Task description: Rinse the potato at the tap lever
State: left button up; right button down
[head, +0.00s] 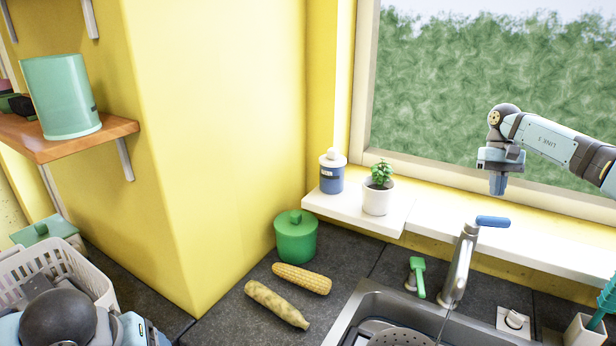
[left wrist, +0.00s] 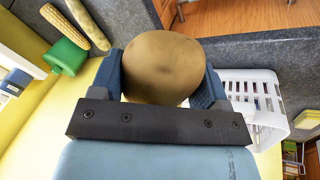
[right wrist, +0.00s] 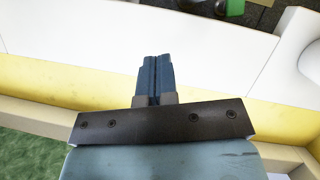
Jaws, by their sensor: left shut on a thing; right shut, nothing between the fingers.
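The brown potato (left wrist: 163,68) is clamped between the blue fingers of my left gripper (left wrist: 163,85) in the left wrist view; it cannot be made out in the head view. My right gripper (head: 497,186) is shut and empty, pointing down above and slightly right of the tap's blue lever (head: 493,221), apart from it. It also shows shut in the right wrist view (right wrist: 155,75). The metal tap (head: 460,265) stands behind the sink (head: 365,296). A thin line below its spout may be running water.
A perforated colander (head: 400,338) is in the sink. Corn (head: 302,278), a mottled yellow vegetable (head: 276,304) and a green pot (head: 296,238) stand left of it. A white basket (head: 50,262) is at lower left. A potted plant (head: 378,188) and blue-white bottle (head: 331,172) occupy the sill.

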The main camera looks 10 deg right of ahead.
aim_at(487, 224)
pick_arm(q)
jog(key=shift+r, duration=0.45)
jog(key=shift+r+p, duration=0.55)
jog(key=shift+p, duration=0.2)
jog(key=shift+r, duration=0.1)
pick_arm(e)
jog(key=s, duration=0.1)
jog(key=s+a+f, duration=0.1)
jog(key=s, duration=0.2)
jog(key=shift+s+a+f, duration=0.2)
jog(key=shift+a+f, duration=0.1)
jog(key=shift+f, duration=0.1)
